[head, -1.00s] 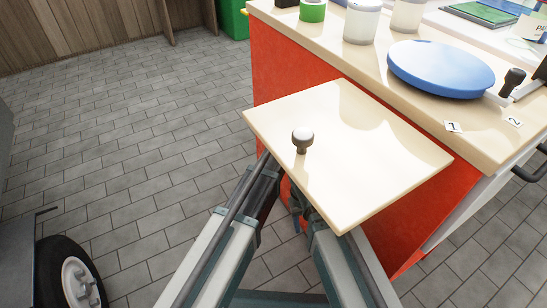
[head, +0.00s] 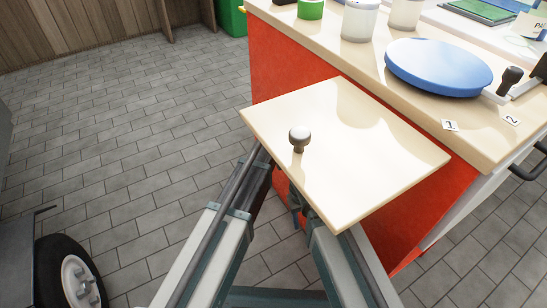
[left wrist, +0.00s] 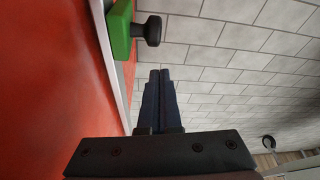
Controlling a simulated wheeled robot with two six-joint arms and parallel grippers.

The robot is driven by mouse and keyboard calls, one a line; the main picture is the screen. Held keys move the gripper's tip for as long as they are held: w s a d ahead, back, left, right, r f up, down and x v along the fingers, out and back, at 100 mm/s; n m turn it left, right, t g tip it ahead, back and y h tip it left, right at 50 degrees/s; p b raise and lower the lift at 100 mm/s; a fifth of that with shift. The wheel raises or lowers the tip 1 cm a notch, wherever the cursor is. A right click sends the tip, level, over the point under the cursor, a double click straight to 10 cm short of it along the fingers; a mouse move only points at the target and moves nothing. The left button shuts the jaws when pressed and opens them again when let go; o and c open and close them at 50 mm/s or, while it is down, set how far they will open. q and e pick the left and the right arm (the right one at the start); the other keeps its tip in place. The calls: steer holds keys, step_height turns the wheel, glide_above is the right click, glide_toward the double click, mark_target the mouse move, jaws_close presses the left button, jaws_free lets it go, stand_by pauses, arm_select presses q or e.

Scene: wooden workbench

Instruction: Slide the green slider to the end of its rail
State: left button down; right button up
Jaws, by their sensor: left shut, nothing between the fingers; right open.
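The green slider (left wrist: 121,30) is at the top left of the left wrist view, on a pale rail (left wrist: 106,50) along a red panel. A black knob (left wrist: 149,29) sticks out of the slider to the right. My left gripper (left wrist: 160,73) is shut and empty, with its fingertips a little below the knob in the picture and apart from it. The slider and the left fingertips are hidden in the head view. My right gripper (head: 297,206) is partly hidden under the edge of the board in the head view. I see nothing held in it.
A pale board (head: 375,130) with a round knob (head: 299,138) juts out from the red bench side (head: 290,65) above my arms. The bench top carries a blue disc (head: 438,67) and several jars.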

arm_select(q)
steer(key=p+v, duration=0.7)
steer(key=v, duration=0.2)
